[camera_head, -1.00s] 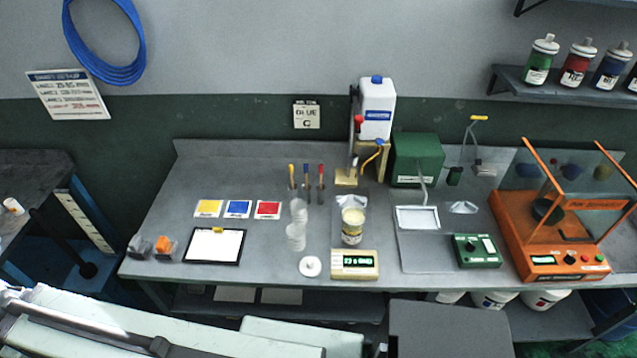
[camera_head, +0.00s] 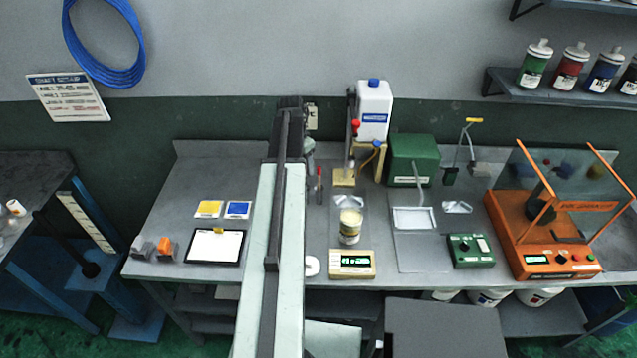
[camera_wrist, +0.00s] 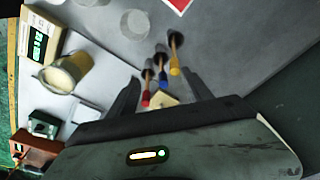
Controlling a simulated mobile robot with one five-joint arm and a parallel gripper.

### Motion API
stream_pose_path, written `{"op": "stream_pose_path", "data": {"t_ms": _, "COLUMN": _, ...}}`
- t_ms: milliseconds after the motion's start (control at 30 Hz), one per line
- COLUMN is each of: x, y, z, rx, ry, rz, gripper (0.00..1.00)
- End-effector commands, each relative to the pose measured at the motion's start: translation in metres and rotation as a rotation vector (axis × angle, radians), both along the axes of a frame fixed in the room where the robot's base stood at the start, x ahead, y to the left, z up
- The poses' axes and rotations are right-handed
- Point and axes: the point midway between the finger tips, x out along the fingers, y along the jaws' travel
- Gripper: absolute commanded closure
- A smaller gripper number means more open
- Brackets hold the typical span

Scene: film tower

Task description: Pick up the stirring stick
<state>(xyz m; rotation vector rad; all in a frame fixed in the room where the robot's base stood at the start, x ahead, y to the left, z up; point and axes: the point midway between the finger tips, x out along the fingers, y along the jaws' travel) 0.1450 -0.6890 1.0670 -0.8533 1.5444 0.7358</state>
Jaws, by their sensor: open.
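Three thin wooden sticks with coloured ends stand in dark holders: a yellow-ended stick (camera_wrist: 174,60), a blue-ended stick (camera_wrist: 162,75) and a red-ended stick (camera_wrist: 147,88) in the wrist view. I cannot tell which one is the stirring stick. In the head view only the red-ended stick (camera_head: 320,184) shows clearly, right of my arm; the others are hidden behind it. My gripper (camera_wrist: 161,80) is open in the wrist view. The sticks appear between its fingers in the picture, but it is shut on none of them. Their distance from the fingers is unclear.
A cup of pale liquid (camera_head: 350,222) stands behind a cream scale (camera_head: 352,264). A white bottle (camera_head: 374,110) on a stand and a green box (camera_head: 414,160) are right of the sticks. My arm covers the bench middle.

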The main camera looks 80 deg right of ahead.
Motion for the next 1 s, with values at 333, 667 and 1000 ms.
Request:
{"op": "stream_pose_path", "data": {"t_ms": 333, "x": -0.053, "y": -0.012, "z": -0.004, "rx": -0.007, "ry": 0.013, "rz": -0.101, "gripper": 0.6}}
{"op": "stream_pose_path", "data": {"t_ms": 667, "x": -0.055, "y": -0.016, "z": -0.026, "rx": -0.007, "ry": 0.012, "rz": -0.099, "gripper": 0.6}}
{"op": "stream_pose_path", "data": {"t_ms": 1000, "x": -0.061, "y": -0.025, "z": -0.077, "rx": -0.007, "ry": 0.012, "rz": -0.099, "gripper": 0.6}}
